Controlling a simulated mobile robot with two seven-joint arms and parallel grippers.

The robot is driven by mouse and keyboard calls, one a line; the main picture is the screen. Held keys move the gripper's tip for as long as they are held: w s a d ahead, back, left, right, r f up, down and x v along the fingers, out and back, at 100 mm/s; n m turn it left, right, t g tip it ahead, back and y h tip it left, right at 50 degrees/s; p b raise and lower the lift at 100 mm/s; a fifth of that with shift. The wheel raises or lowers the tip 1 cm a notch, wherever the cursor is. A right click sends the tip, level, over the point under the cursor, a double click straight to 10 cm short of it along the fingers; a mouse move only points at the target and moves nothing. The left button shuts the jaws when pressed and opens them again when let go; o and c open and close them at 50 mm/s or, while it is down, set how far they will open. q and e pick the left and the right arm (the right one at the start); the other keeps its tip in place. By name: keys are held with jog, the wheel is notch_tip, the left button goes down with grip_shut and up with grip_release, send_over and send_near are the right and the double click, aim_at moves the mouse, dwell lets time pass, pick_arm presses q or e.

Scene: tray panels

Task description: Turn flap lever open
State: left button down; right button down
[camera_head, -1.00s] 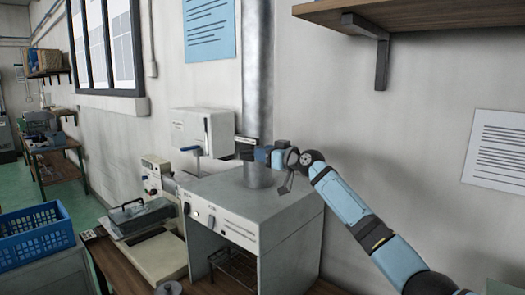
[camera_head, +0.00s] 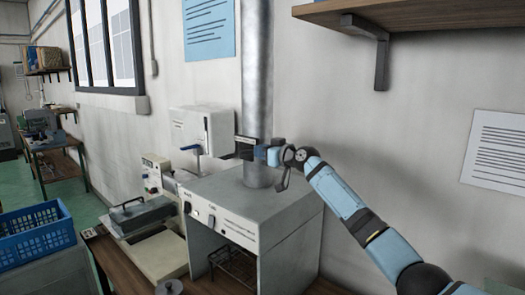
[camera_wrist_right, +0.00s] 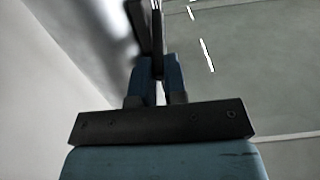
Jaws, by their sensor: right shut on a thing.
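A metal duct (camera_head: 257,70) runs down the wall to the top of a grey box-shaped unit. A small dark piece (camera_head: 245,148), which looks like the flap lever, sits at the duct just above the unit. My right gripper (camera_head: 263,153) is at the duct, beside this piece. In the right wrist view, the fingers of my right gripper (camera_wrist_right: 157,68) are shut on a thin, dark lever part (camera_wrist_right: 157,15). The fingers and my arm hide much of the grip, so the lever's exact angle is unclear. My left gripper is not in view.
The grey unit (camera_head: 285,206) stands below my right arm. A wooden shelf (camera_head: 430,12) hangs above right.

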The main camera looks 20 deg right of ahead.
jog(key=shift+w+r+g+p, duration=0.1)
jog(key=shift+r+g+p, duration=0.2)
jog(key=shift+r+p, duration=0.4)
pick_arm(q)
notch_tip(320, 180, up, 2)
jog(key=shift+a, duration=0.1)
pick_arm(e)
jog(key=shift+f+h, duration=0.3)
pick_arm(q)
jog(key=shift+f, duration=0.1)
pick_arm(e)
jog(key=c, duration=1.2)
grip_release()
jog(key=shift+o, duration=0.2)
